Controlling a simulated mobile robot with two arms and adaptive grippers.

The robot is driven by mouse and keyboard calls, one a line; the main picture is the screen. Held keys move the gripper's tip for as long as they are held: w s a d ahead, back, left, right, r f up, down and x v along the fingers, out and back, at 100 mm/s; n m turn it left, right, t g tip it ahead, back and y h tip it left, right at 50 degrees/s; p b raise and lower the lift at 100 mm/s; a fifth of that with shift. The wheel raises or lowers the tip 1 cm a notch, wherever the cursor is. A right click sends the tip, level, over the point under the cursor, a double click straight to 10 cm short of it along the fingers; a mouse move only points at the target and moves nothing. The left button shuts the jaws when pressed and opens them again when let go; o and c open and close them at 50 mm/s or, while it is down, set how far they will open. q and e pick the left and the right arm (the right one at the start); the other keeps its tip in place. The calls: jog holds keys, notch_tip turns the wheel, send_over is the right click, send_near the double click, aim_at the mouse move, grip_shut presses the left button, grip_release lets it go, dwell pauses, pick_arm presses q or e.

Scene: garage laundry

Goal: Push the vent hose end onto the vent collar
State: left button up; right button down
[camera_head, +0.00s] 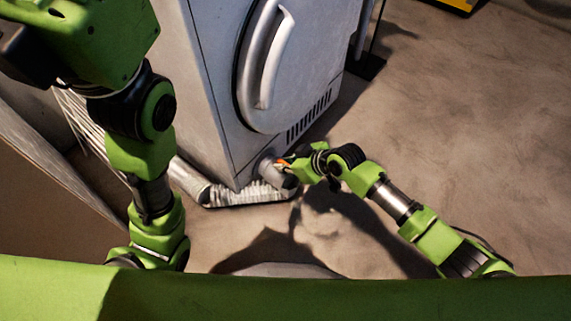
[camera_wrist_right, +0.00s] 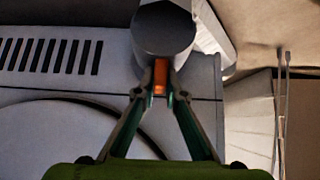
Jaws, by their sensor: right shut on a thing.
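The pale grey dryer (camera_head: 212,85) stands at the upper middle of the head view. A short grey round piece at its lower front corner looks like the vent collar (camera_head: 265,164). The silver ribbed vent hose (camera_head: 245,194) lies along the floor, and its grey end piece (camera_head: 284,181) is close by the collar. My right gripper (camera_head: 284,164) is shut at that end. In the right wrist view its fingers (camera_wrist_right: 161,76) close on an orange tab below a grey round end piece (camera_wrist_right: 164,30). I cannot tell whether the end touches the collar. My left gripper is out of view.
The dryer has a round door with a handle (camera_head: 273,60) and a slotted grille (camera_head: 309,117) near the collar. A leaning panel (camera_head: 48,160) is at the left. The floor (camera_head: 455,125) to the right is clear.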

jog(key=shift+w+a, duration=0.45)
jog(key=shift+a, duration=0.15)
dwell(1.4)
jog(key=shift+a+r, duration=0.1)
dwell(0.3)
jog(key=shift+w, duration=0.1)
jog(key=shift+a, duration=0.1)
jog(key=shift+w+a, duration=0.15)
dwell(0.8)
jog(key=c, duration=2)
grip_release()
jog(key=v, duration=1.2)
